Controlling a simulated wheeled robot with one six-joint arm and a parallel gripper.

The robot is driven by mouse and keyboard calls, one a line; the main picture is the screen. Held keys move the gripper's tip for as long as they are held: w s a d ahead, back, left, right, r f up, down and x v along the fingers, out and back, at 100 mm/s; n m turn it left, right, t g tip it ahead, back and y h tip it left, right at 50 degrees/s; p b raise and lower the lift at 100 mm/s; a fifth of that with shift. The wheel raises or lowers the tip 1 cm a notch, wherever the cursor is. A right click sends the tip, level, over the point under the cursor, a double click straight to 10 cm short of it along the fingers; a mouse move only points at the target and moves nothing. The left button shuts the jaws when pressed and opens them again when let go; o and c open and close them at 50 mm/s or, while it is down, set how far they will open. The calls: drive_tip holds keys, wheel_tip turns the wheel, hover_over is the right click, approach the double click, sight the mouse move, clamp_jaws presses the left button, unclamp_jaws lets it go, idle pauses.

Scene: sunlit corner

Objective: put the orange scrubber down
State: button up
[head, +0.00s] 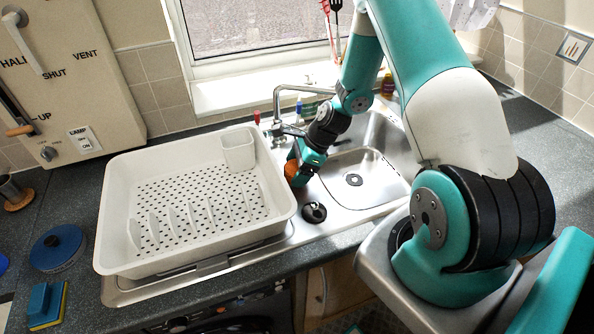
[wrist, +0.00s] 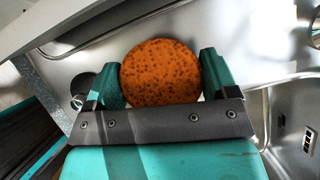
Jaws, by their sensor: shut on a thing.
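The orange scrubber (wrist: 161,72) is round with dark specks. My gripper (wrist: 163,80) is shut on it, with one teal finger on each side in the wrist view. In the head view my gripper (head: 295,172) is at the left end of the sink, by the right side of the white dish rack, and the orange scrubber (head: 291,171) shows partly at its tip. The metal sink surface lies beneath it in the wrist view. I cannot tell whether the scrubber touches that surface.
The white dish rack (head: 112,225) stands empty on the drainboard at left. The sink basin (head: 376,187) is empty. A black plug (head: 314,212) lies on the sink near its front. The tap (head: 277,105) stands behind. A blue and yellow sponge (head: 45,305) is at front left.

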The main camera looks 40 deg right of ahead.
drive_tip(key=shift+f, duration=0.9)
